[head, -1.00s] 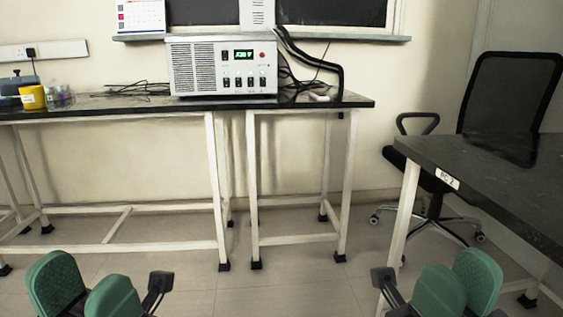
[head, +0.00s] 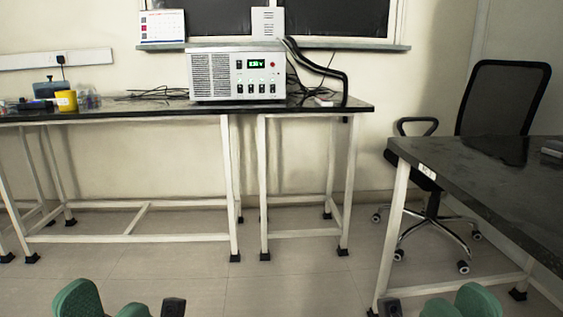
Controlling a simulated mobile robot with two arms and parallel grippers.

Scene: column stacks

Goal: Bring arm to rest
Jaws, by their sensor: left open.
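My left gripper (head: 106,307) shows at the bottom edge of the head view, left of centre. Its green fingers stand apart, and it is open with nothing seen between them. A black part of mine stands just right of it. My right gripper (head: 460,308) shows at the bottom edge on the right, also green, with a black part on its left. The rest of both arms is cut off by the frame.
A black-topped bench (head: 100,113) along the wall carries a silver instrument (head: 214,78), cables and a yellow cup (head: 67,100). A dark table (head: 490,190) stands close on the right, with an office chair (head: 500,97) behind it. The floor (head: 290,290) between them is clear.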

